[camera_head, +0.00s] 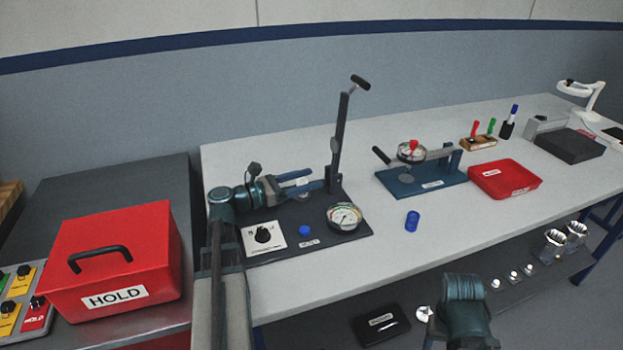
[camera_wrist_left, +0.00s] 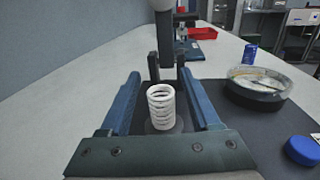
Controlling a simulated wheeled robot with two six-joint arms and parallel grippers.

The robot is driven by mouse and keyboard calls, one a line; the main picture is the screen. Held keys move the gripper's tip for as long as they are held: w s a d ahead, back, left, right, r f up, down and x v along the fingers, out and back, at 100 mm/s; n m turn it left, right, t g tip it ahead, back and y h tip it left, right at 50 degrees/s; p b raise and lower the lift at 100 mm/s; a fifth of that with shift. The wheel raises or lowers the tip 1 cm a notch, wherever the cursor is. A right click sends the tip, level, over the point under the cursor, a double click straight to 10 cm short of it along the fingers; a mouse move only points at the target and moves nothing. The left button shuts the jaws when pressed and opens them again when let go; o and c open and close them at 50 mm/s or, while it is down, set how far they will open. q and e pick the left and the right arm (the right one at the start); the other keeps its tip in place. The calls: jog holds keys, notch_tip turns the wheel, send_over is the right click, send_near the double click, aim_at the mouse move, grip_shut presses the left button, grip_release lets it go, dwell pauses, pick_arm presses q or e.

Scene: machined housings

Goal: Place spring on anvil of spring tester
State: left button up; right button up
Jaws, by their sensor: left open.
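A white coil spring (camera_wrist_left: 162,106) stands upright on a round grey anvil (camera_wrist_left: 165,126) in the left wrist view. The spring tester (camera_head: 337,150) has a tall dark column with a lever handle, a dark base and a dial gauge (camera_head: 345,216). My left gripper (camera_head: 306,181) reaches in from the left over the base. It is open, with one finger on each side of the spring and a gap to it on both sides, as the left wrist view (camera_wrist_left: 158,82) shows. In the head view the spring is small and partly hidden between the fingers. Only part of my right arm shows.
A blue button (camera_head: 304,231) and a knob plate (camera_head: 264,236) are on the tester's base. A blue cylinder (camera_head: 412,221) stands to the right on the bench. Further right are a second dial device (camera_head: 425,179) and a red tray (camera_head: 506,185). A red HOLD box (camera_head: 115,260) stands left.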

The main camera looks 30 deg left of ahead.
pick_arm(q)
jog(key=v, duration=0.6)
dwell(0.4)
